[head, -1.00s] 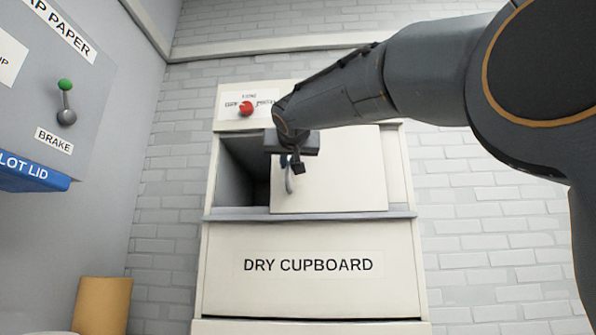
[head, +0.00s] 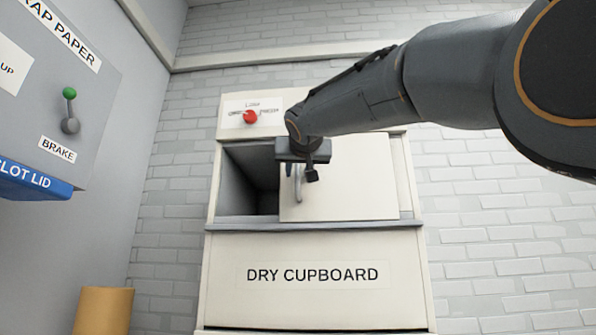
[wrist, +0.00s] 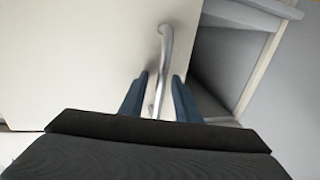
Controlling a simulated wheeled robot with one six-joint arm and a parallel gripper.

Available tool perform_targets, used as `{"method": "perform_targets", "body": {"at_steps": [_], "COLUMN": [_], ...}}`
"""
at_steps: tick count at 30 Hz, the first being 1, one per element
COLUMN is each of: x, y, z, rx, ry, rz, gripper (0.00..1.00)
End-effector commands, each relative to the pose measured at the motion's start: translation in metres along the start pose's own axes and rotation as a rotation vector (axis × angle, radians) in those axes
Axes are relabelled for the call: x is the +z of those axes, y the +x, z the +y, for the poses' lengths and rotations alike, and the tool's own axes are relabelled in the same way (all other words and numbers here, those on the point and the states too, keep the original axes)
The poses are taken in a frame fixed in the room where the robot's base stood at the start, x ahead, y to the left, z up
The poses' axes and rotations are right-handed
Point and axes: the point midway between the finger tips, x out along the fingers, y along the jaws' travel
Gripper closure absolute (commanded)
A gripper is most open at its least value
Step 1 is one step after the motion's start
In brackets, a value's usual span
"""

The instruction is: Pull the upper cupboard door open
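The upper cupboard door (head: 350,175) is a cream panel. It stands partly open, with a dark gap to its left showing the upper compartment (head: 240,185). A curved metal handle (head: 298,185) is near the door's left edge; it also shows in the wrist view (wrist: 165,45). My gripper (wrist: 160,76) is at the handle, its two blue fingers on either side of it. Gaps show between fingers and handle, so it looks open around the handle. In the head view my gripper (head: 301,166) hides the handle's top.
Below is a panel marked DRY CUPBOARD (head: 315,300). A red knob (head: 250,116) is on the panel above. On the left are a grey unit with a green-tipped brake lever (head: 70,110), a blue slot lid (head: 35,182) and a tan cylinder (head: 103,312).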

Motion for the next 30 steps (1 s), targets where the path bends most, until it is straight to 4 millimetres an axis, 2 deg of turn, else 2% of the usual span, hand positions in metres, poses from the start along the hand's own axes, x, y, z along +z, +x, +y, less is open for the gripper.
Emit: {"method": "perform_targets", "body": {"at_steps": [5,12,16,21,30], "x": [0.0,0.001,0.001,0.001,0.0], "y": [-0.017,-0.056,-0.071,-0.077,-0.077], "z": [0.0,0.0,-0.001,0.0,0.0], "rx": [-0.002,-0.002,-0.001,0.0,0.0], "ry": [0.001,0.001,0.0,0.0,0.0], "rz": [0.003,0.002,0.001,0.0,0.0], "gripper": [0.7,0.7,0.7,0.7,0.7]}}
